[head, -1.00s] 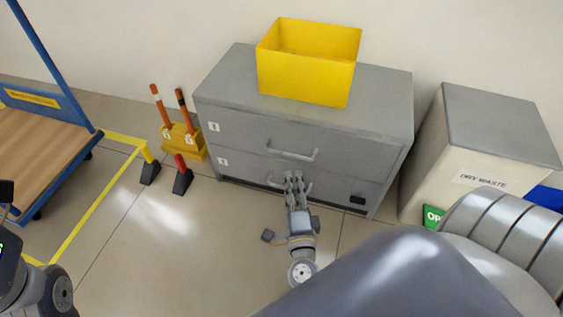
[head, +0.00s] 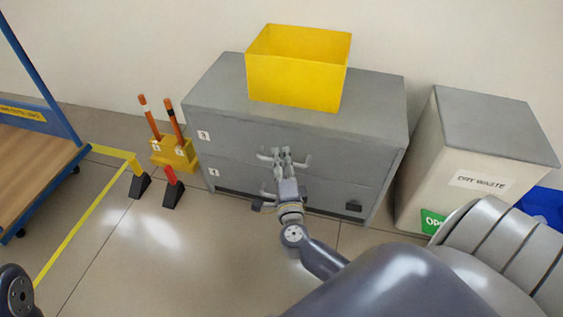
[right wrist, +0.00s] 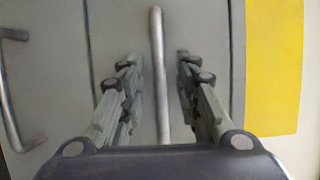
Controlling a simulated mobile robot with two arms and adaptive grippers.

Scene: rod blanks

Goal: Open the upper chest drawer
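The grey chest (head: 390,100) stands against the wall with two drawers, both looking shut. The upper drawer's bar handle (head: 305,162) is partly hidden by my right gripper (head: 282,153). In the right wrist view the handle (right wrist: 158,70) runs between the two fingers of my right gripper (right wrist: 155,75), which are open with a gap on each side. The lower drawer's handle (right wrist: 12,100) shows at the left of that view; in the head view my wrist hides much of it. My left gripper is not in view; only part of my left arm shows at lower left.
A yellow open bin (head: 295,80) stands on the chest top. A dry waste bin (head: 450,150) stands close to the chest's right. An orange-yellow holder with two rods (head: 172,150) stands left. A blue cart (head: 40,150) is farther left.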

